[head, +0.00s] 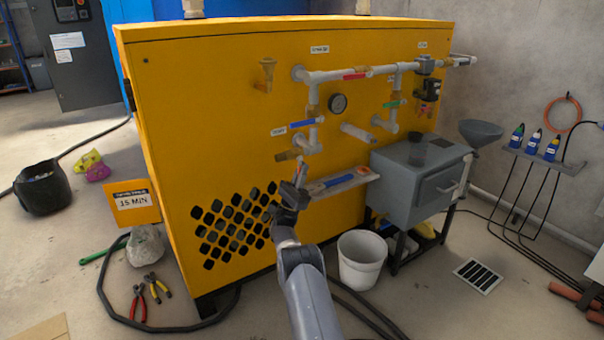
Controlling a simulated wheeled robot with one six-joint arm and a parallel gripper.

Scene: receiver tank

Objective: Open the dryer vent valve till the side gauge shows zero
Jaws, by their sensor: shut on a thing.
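A large yellow cabinet (200,130) carries grey pipework (335,75) on its front. A round gauge (338,103) with a dark face sits between the pipes; its needle is too small to read. A blue lever (303,123) lies across the left drop pipe, beside a small label. Below it a brass fitting (288,155) points left. A red lever (356,76) and a green lever (394,103) sit on other pipes. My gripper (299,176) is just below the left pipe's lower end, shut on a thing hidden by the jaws. I cannot tell whether it touches the pipe.
A narrow ledge (352,179) with a blue-handled tool is right of my gripper. A grey box (415,185) on a stand and a white bucket (361,260) stand at the lower right. Pliers (140,300), a hose and a bag lie on the left floor.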

